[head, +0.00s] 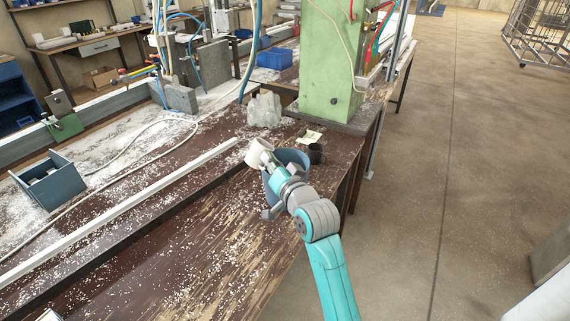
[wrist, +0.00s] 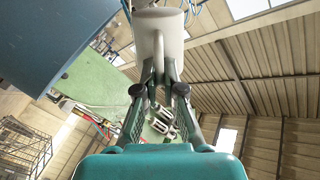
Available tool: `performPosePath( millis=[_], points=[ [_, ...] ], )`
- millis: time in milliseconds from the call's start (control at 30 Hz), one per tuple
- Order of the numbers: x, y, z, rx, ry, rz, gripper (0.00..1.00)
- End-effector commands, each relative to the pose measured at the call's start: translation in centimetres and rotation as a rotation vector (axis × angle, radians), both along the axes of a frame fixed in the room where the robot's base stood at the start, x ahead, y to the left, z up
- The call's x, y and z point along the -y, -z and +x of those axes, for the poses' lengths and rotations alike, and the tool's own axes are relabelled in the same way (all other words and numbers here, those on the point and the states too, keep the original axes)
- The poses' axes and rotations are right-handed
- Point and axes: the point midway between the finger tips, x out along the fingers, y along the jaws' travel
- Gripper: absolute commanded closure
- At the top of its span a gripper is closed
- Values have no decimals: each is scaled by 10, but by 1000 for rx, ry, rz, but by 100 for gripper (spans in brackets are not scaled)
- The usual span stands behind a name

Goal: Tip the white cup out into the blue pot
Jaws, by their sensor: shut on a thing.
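The white cup (head: 257,152) is held in my gripper (head: 268,166) at the left rim of the blue pot (head: 292,157), above the bench. It looks tilted in the head view; its contents cannot be seen. In the wrist view the cup (wrist: 159,32) is between the fingertips of my gripper (wrist: 160,70), which are shut on its near part. The blue pot (wrist: 60,45) fills the upper left there, close beside the cup. My gripper and wrist hide the near part of the pot in the head view.
A dark cup (head: 317,153) stands just right of the pot. A cloudy plastic lump (head: 264,110) and a green machine column (head: 331,60) stand behind. A long white rail (head: 130,205) and a blue-grey bin (head: 50,183) lie left. The front bench surface is clear apart from shavings.

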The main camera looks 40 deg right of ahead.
Motion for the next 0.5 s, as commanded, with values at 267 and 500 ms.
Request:
performPosePath(
  millis=[267, 500],
  points=[
    [-32, 11, 8, -71, -5, -295, 100],
    [-40, 39, 10, -100, -3, -409, 100]
  ],
)
